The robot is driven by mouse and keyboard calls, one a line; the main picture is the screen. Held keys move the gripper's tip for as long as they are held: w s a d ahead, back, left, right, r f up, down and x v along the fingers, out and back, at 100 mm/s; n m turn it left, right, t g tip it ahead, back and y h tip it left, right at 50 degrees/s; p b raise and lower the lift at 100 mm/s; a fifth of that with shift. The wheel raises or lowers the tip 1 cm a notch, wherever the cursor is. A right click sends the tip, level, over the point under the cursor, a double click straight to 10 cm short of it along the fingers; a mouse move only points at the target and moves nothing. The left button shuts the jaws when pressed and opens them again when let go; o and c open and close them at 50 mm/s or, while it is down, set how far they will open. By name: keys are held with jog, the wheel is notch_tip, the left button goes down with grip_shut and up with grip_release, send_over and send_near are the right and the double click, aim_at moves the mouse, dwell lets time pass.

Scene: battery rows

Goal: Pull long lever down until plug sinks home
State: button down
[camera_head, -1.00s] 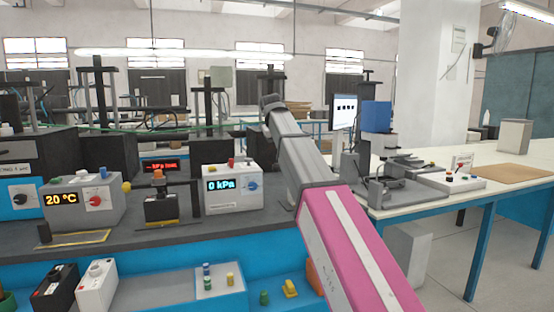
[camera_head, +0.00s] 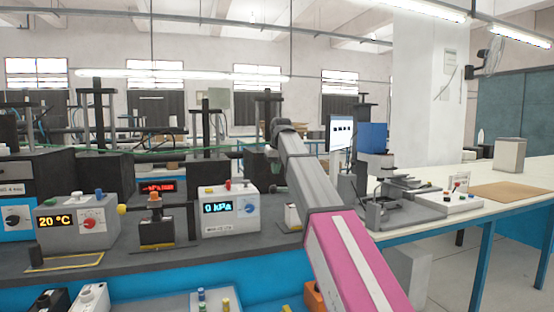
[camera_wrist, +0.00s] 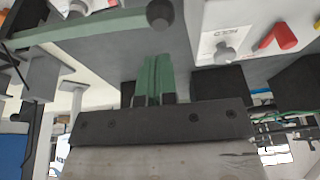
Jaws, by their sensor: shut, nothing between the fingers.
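In the wrist view my gripper (camera_wrist: 154,78) shows its green fingers pressed together with nothing between them. A green bar (camera_wrist: 85,27) ending in a dark round knob (camera_wrist: 160,14) lies just beyond the fingertips, apart from them; it looks like the long lever, but I cannot be sure. In the head view my arm reaches over the bench and hides most of the gripper. A thin green line (camera_head: 160,148) runs across the rigs behind the bench boxes there. I cannot make out the plug in either view.
A white box reading 0 kPa (camera_head: 230,209) and a grey box reading 20 °C (camera_head: 77,221) stand on the dark bench. A small block with an orange top (camera_head: 155,219) sits between them. A white table (camera_head: 440,226) is at right. In the wrist view, a pale box with a red switch (camera_wrist: 277,38) is close by.

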aim_at(273, 186)
jog(key=shift+a+f, duration=0.15)
jog(key=shift+f, duration=1.05)
jog(key=shift+a+f, duration=0.1)
jog(key=shift+f, duration=1.05)
jog(key=shift+f, duration=0.1)
jog(key=shift+s+a+f, duration=0.1)
jog(key=shift+a+f, duration=0.05)
jog(key=shift+f, duration=0.7)
jog(key=shift+s+a+f, duration=0.1)
jog(key=shift+a+f, duration=0.05)
jog(key=shift+f, duration=0.65)
